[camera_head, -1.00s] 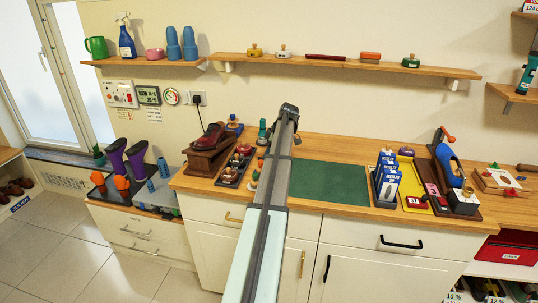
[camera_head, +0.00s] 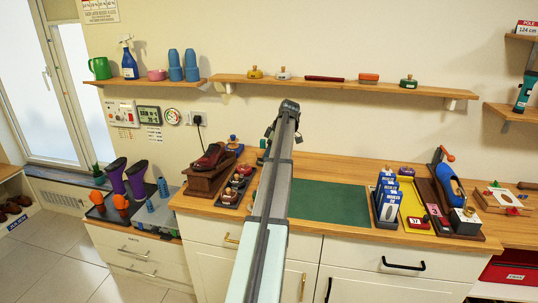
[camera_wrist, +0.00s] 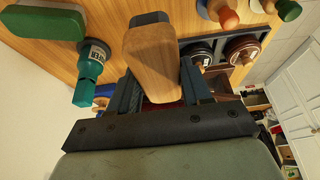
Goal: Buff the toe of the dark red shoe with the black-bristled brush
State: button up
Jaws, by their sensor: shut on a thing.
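The dark red shoe (camera_head: 210,156) rests on a wooden stand (camera_head: 208,178) on the counter, left of my arm. My gripper (camera_wrist: 155,88) is shut on a brush, whose pale wooden handle (camera_wrist: 152,62) shows between the fingers in the wrist view. Its bristles are not clearly visible there. In the head view the end of my arm (camera_head: 288,108) is up over the back of the counter, right of the shoe, and hides the brush. A dark red patch shows behind the fingers in the wrist view; I cannot tell whether it is the shoe.
A tray of round tins (camera_head: 235,186) stands between the shoe stand and my arm. A green bottle (camera_wrist: 92,62) shows in the wrist view. The green mat (camera_head: 330,202) is bare. A wall shelf (camera_head: 335,86) with several brushes runs above the counter.

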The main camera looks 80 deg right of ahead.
jog(key=o, duration=0.5)
jog(key=shift+c, duration=0.2)
jog(key=c, duration=0.3)
jog(key=shift+w, duration=0.25)
jog(key=shift+w+a+r, duration=1.7)
jog(key=shift+w+r, duration=0.05)
jog(key=shift+w, duration=1.85)
jog(key=shift+w+a+r, duration=1.7)
jog(key=shift+w+r, duration=0.1)
jog(key=shift+w, duration=1.8)
jog(key=shift+w+a+r, duration=1.7)
jog(key=shift+w+r, duration=0.05)
jog(key=shift+w, duration=1.85)
